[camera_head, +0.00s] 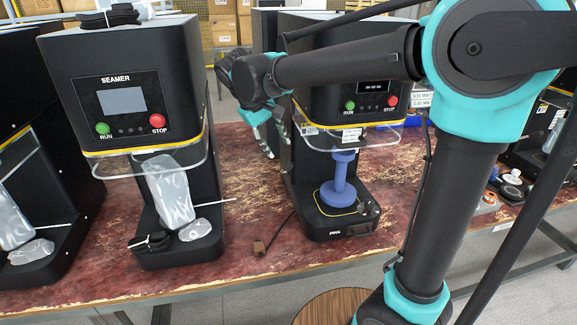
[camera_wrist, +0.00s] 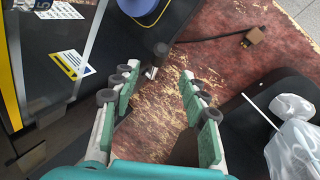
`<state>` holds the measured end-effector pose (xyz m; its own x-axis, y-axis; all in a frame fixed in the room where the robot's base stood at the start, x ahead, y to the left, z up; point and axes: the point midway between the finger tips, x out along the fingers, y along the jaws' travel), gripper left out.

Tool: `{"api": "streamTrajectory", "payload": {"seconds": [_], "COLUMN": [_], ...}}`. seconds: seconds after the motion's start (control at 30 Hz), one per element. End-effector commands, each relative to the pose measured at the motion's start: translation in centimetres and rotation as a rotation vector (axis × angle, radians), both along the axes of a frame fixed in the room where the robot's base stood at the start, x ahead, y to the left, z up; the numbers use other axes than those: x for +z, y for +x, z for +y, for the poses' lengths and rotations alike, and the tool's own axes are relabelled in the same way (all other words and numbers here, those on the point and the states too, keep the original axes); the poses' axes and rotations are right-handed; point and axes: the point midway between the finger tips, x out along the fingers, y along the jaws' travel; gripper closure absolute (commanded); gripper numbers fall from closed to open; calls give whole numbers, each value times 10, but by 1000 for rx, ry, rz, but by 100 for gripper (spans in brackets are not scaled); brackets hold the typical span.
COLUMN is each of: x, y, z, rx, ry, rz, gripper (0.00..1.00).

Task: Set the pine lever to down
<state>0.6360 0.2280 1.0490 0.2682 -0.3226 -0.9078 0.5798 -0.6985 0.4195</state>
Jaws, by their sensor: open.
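The machine with a small label seeming to read PINE (camera_head: 336,234) stands right of the seamer with the lit screen. A blue spool (camera_head: 339,190) stands on its base and also shows in the wrist view (camera_wrist: 140,7). My gripper (camera_head: 277,150) is open and empty at this machine's left side, its fingers pointing down. In the wrist view the fingers (camera_wrist: 160,90) are apart with bare tabletop between them. A dark rounded knob (camera_wrist: 161,48) shows just beyond the left finger; it may be the lever's end. The lever and its setting cannot be made out in the head view.
The left seamer (camera_head: 120,75) stands close by, with a pale pouch (camera_head: 170,190) and a thin white rod (camera_head: 225,201) at its base. A cable with a brown plug (camera_head: 259,247) lies on the worn red table (camera_head: 270,200) between the machines.

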Motion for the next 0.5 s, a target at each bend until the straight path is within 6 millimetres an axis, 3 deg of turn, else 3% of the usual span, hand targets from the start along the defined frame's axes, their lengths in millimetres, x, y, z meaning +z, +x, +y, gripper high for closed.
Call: {"api": "streamTrajectory", "payload": {"seconds": [0.3, 0.5], "x": [-58, -83], "y": [18, 25], "z": [-21, -30], "rx": [-1, -1], "ry": [0, 0], "rz": [0, 0], "gripper": [56, 56]}}
